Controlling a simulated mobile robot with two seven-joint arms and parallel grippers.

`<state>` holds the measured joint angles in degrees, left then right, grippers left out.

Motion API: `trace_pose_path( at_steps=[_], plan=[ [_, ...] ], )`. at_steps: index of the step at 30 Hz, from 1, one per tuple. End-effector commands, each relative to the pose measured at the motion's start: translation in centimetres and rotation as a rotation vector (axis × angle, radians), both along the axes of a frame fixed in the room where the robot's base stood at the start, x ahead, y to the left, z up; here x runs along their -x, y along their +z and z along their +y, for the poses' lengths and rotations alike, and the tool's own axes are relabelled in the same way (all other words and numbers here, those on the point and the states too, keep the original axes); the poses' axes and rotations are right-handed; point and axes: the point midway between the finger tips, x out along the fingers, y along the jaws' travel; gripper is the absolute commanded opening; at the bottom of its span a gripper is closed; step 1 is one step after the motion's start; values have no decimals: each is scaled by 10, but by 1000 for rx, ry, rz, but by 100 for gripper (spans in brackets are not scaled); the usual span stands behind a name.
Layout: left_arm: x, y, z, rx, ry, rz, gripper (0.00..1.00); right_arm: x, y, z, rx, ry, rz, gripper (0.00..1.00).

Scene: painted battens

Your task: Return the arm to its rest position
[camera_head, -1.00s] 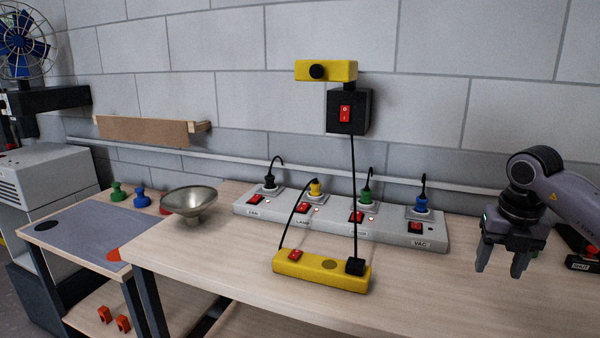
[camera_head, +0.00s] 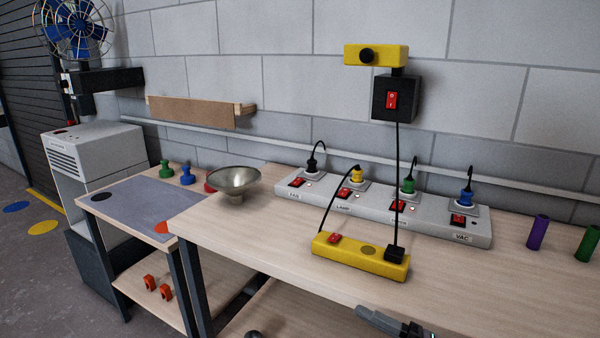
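A grey and black part of my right arm, apparently around the hand, shows at the bottom edge, in front of the bench's front edge. The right gripper's fingers cannot be made out clearly there. A small dark rounded piece shows at the bottom edge further left; I cannot tell what it is. My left gripper is not in view. The grey power strip (camera_head: 377,213) lies along the back of the bench with black, yellow, green and blue plugs in it. The yellow strip (camera_head: 332,251) lies in front of it, with a black plug (camera_head: 394,254) at its right end.
A metal bowl (camera_head: 232,181) stands on the bench's left end. Purple (camera_head: 538,233) and green (camera_head: 587,244) cylinders stand at the right. A black switch box (camera_head: 381,98) hangs on the wall. The bench top (camera_head: 480,280) right of the yellow strip is clear.

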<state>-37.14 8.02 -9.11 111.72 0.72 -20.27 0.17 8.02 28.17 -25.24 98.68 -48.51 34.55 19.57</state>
Motion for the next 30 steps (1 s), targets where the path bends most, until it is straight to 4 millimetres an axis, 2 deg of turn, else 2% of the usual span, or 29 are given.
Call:
trace_pose_path(
  at_steps=[5, 8, 11, 15, 18, 21, 24, 30],
  plan=[
    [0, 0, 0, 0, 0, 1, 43, 6, -38, -28, -244, -301, 275, 55],
    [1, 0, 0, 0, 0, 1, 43, 18, -74, -50, -337, -474, 461, 55],
    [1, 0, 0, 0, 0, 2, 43, 41, -118, -71, -402, -638, 670, 55],
    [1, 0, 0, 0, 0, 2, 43, 88, -176, -91, -447, -823, 955, 55],
    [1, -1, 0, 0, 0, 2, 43, 122, -205, -98, -460, -907, 1118, 55],
    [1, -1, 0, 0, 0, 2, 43, 145, -222, -100, -462, -953, 1224, 55],
    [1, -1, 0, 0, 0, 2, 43, 157, -230, -101, -464, -974, 1276, 55],
    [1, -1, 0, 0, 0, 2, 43, 159, -231, -101, -463, -977, 1285, 55]
  ],
)
